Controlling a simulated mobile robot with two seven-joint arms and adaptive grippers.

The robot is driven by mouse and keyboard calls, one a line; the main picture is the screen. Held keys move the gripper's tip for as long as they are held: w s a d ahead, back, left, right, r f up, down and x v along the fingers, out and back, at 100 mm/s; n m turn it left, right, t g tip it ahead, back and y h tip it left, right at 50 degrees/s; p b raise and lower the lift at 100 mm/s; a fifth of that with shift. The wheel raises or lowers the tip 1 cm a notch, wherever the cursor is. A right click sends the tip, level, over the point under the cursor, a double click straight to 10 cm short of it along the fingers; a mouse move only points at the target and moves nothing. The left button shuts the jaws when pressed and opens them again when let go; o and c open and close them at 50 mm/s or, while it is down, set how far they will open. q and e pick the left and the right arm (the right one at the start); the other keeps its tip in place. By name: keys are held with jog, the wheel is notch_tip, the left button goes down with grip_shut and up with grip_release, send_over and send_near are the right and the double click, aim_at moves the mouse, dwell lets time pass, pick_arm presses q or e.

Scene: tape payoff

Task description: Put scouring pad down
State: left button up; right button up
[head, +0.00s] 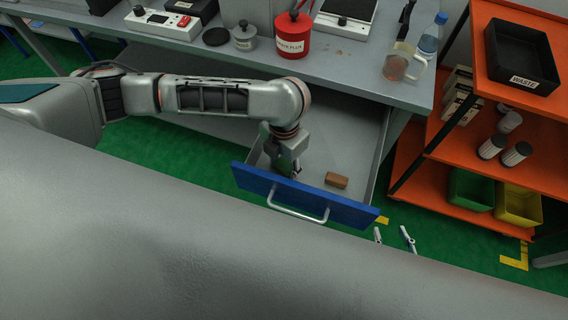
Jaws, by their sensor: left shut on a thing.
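My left gripper (291,172) reaches down into the open drawer (368,150), just behind its blue front. It is shut on a small dark thing that the fingers and drawer front mostly hide; I take it to be the scouring pad. I cannot tell whether it touches the drawer floor. A brown block (336,180) lies in the drawer to the right of the gripper. Two pale fingertips of my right gripper (392,236) show in front of the drawer's right corner, apart and with nothing visible between them. The rest of it is hidden.
The grey workbench (345,72) above the drawer holds a red can (292,38), a small grey pot (244,38), a bottle (432,35) and a jug (397,65). An orange shelf (530,100) with a black waste tray (522,80) stands right. The drawer's right part has bare floor.

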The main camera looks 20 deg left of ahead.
aim_at(284, 167)
pick_arm(q)
jog(key=shift+f, duration=0.1)
jog(key=o, duration=1.3)
jog(key=shift+c, duration=0.2)
notch_tip(284, 167, up, 12)
jog(key=p, duration=0.2)
jog(key=shift+p, duration=0.4)
